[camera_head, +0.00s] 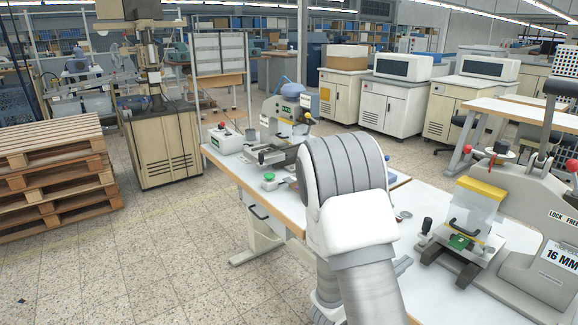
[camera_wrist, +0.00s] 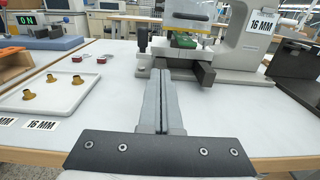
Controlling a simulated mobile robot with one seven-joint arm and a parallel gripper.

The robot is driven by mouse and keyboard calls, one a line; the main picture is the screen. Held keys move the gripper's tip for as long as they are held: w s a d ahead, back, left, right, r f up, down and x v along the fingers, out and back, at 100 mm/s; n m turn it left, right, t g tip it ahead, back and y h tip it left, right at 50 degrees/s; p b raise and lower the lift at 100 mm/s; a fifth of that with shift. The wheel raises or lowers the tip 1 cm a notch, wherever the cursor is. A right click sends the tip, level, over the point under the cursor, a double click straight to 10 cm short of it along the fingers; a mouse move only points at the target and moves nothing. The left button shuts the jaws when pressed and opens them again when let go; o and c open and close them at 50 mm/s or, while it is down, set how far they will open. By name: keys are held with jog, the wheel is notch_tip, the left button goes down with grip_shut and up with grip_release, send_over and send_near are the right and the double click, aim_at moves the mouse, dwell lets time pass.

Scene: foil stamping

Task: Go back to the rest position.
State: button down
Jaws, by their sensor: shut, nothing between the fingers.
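In the wrist view my gripper (camera_wrist: 160,75) is shut and empty, its two fingers pressed together above the white tabletop (camera_wrist: 110,90). It points toward the base of a grey stamping press (camera_wrist: 232,55) marked 16 MM. A green piece (camera_wrist: 185,40) sits on the press's bed. In the head view my arm covers the middle of the tables, and my gripper is hidden. The same press (camera_head: 520,205) stands at the right there, with a yellow-topped plate (camera_head: 482,188) and the green piece (camera_head: 459,242) below it.
A white tray (camera_wrist: 88,92) with several brass pieces lies left of my gripper, beside 16 MM labels. Two small red items (camera_wrist: 78,59) lie behind it. Another press (camera_head: 285,125) stands on the farther table. Wooden pallets (camera_head: 55,170) are stacked at left; the floor between is clear.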

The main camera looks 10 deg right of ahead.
jog(key=s+a+r+m+g+y, duration=0.1)
jog(key=s+r+m+g+y, duration=0.1)
jog(key=s+r+m+g, duration=0.4)
jog(key=s+r+m+g+y, duration=0.2)
jog(key=s+m+g, duration=0.1)
jog(key=s+m, duration=0.6)
jog(key=s+a+m+y, duration=0.3)
jog(key=s+a+y, duration=0.1)
jog(key=a+y, duration=0.1)
jog(key=a+r+m+t+y, duration=0.3)
jog(key=a+y, duration=0.1)
jog(key=a, duration=0.3)
jog(key=a+r+m+t+y, duration=0.2)
jog(key=a+r+t+y, duration=0.15)
jog(key=a, duration=0.45)
notch_tip(320, 180, up, 13)
jog(key=p, duration=1.2)
jog(key=shift+s+f+p, duration=0.2)
jog(key=shift+s+p, duration=0.1)
jog(key=shift+s, duration=0.1)
jog(key=shift+d, duration=0.25)
